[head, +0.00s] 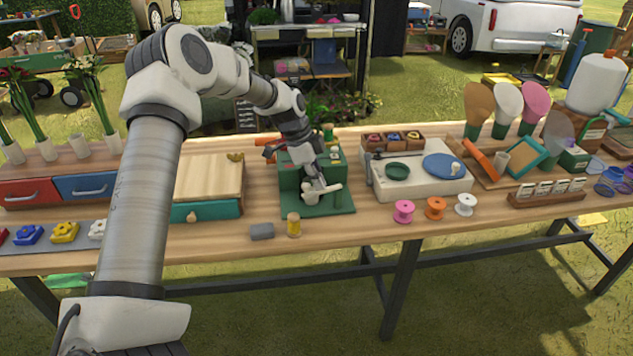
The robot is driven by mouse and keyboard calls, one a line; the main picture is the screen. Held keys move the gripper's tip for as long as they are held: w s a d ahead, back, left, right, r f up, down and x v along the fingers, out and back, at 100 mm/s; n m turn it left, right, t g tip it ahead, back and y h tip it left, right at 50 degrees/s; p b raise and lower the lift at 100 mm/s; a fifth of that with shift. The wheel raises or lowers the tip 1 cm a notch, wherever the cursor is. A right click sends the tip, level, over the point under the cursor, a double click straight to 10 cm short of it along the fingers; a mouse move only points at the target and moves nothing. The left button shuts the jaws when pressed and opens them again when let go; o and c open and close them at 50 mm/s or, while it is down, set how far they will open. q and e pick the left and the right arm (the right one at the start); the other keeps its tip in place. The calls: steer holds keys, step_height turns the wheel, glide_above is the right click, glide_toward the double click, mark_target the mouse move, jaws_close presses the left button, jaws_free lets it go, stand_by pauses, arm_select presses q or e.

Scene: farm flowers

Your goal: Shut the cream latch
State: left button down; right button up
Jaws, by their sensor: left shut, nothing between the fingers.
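The cream latch (326,190) is a small pale bar with a rounded post, on the front of a green block-shaped stand (290,183) near the middle of the bench. My left gripper (318,183) reaches down over the stand, shut and empty, with its tips right at the latch. The gripper hides part of the latch, and I cannot tell whether they touch or how far the latch is turned. My right gripper is not in view.
On the wooden bench (345,236), a grey cylinder (262,231) and a yellow spool (294,225) stand in front of the green stand. A wooden-lidded box (208,178) is to its left. A white unit with a blue disc (441,166) is to its right, with coloured spools in front.

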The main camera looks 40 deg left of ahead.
arm_select(q)
step_height(320, 180, up, 10)
steer(key=shift+d+b, duration=0.3)
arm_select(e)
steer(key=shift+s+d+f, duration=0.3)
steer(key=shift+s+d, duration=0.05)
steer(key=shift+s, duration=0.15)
arm_select(q)
steer(key=shift+a, duration=0.1)
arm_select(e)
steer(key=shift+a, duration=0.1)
